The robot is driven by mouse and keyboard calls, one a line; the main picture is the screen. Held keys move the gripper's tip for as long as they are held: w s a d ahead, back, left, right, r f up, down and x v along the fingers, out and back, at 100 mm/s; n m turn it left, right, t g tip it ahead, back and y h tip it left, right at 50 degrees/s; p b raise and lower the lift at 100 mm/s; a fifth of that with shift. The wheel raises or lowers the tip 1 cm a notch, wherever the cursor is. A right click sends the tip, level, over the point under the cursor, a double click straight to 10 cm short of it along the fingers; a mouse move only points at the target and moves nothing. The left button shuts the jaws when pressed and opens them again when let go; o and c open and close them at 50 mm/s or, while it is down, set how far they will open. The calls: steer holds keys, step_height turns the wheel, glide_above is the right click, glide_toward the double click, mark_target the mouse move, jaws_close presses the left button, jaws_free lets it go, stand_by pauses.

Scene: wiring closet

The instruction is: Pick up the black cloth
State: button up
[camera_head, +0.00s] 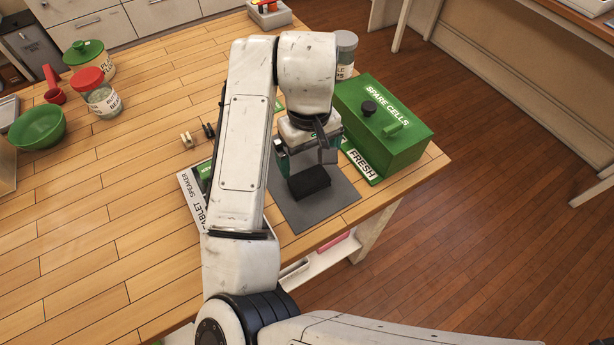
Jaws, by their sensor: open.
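The black cloth (310,182) is a small dark folded block lying on a grey mat (300,214) near the table's front right edge. My gripper (312,160) is open, pointing down just above and behind the cloth. From this angle I cannot tell whether the fingers touch it. My arm hides part of the mat's left side and the far part of the gripper.
A green SPARE CELLS box (385,125) stands close to the right, with a FRESH label (360,163) in front. A labelled white board (190,190) lies left of my arm. Jars (100,95) and a green bowl (38,127) stand far left. The front left tabletop is clear.

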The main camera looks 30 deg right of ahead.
mark_target(309, 178)
steer(key=shift+f, duration=0.7)
steer(key=shift+s+a+f+p, duration=0.1)
steer(key=shift+f+p, duration=0.1)
steer(key=shift+f, duration=0.7)
steer(key=shift+s+f+p, duration=0.1)
steer(key=shift+f+p, duration=0.05)
steer(key=shift+f, duration=0.75)
steer(key=shift+s+a+f+p, duration=0.1)
steer(key=shift+f+p, duration=0.1)
steer(key=shift+f, duration=0.7)
steer(key=shift+c, duration=0.2)
steer(key=c, duration=0.6)
